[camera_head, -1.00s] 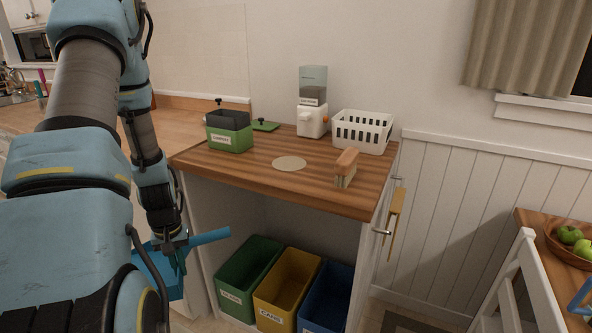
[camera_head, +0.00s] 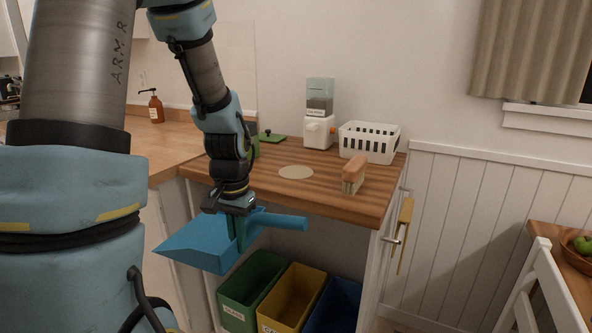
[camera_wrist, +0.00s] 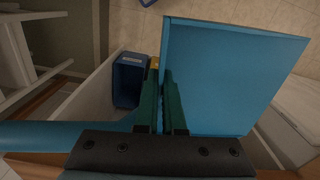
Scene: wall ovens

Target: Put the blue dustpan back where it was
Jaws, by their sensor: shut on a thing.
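The blue dustpan (camera_head: 207,244) is in my gripper (camera_head: 238,236), in front of the cabinet's left front edge and below the level of its top. Its pan points left and its handle (camera_head: 285,221) points right in the head view. The gripper's green fingers are shut on it near where the pan meets the handle. In the wrist view the pan (camera_wrist: 225,75) spreads to the right of my gripper (camera_wrist: 160,85), and the handle runs out to the left. A hand brush (camera_head: 354,173) stands on the wooden top, and a pale round disc (camera_head: 296,172) lies to its left.
Green (camera_head: 235,306), yellow (camera_head: 291,297) and blue (camera_head: 331,303) bins stand in the open cabinet below. A white basket (camera_head: 369,142) and a white dispenser (camera_head: 319,117) stand at the back of the top (camera_head: 318,197). A chair (camera_head: 527,290) is at the right.

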